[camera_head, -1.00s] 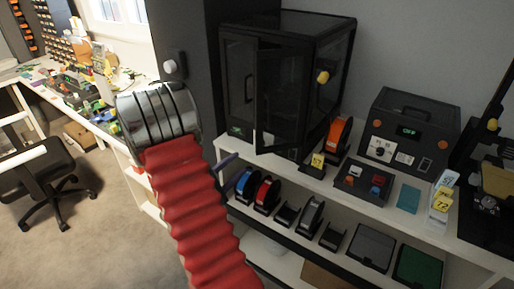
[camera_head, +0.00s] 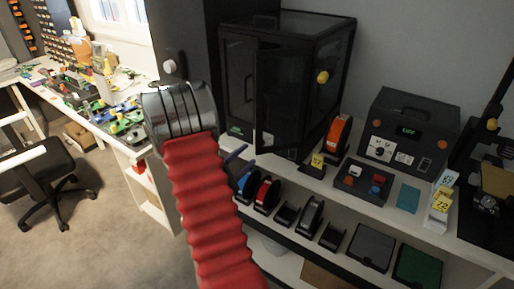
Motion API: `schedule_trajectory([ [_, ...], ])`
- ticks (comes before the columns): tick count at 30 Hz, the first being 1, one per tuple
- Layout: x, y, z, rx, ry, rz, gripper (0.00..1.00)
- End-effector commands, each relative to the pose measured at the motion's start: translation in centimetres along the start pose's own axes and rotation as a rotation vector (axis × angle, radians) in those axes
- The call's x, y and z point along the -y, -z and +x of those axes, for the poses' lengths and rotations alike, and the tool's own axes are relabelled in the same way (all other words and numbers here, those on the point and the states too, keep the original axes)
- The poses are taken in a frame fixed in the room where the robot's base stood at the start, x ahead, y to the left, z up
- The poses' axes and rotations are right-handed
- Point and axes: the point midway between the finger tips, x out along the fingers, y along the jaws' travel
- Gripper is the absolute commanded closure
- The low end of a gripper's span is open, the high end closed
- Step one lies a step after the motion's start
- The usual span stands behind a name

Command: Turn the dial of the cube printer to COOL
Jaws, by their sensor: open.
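A black cube-shaped cabinet (camera_head: 335,60) with dark glass sides, which looks like the cube printer, stands on the white bench. Its front door (camera_head: 277,100) stands ajar, and a small green display (camera_head: 237,131) glows low on its front. No dial can be made out on it. A dark box (camera_head: 412,122) to its right has a lit display and a round dial (camera_head: 377,151) on a white plate; the lettering is too small to read.
A control panel with coloured buttons (camera_head: 366,179), an orange spool (camera_head: 338,135) and a yellow tag (camera_head: 317,160) stand along the bench. Spools and trays fill the shelf below. Yellow number cards (camera_head: 441,205) stand at the right. Open floor (camera_head: 100,230) lies left of my arm.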

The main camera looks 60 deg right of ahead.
Motion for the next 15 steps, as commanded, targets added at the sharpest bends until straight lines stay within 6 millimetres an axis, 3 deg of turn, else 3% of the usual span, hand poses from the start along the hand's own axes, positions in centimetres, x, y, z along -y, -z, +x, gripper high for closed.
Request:
schedule_trajectory([
  [9, 0.1, 0.0, 5.0, 0.002, 0.002, 0.0, 0.59],
  [15, 0.1, 0.0, 7.3, 0.0, 0.002, 0.0, 0.59],
])
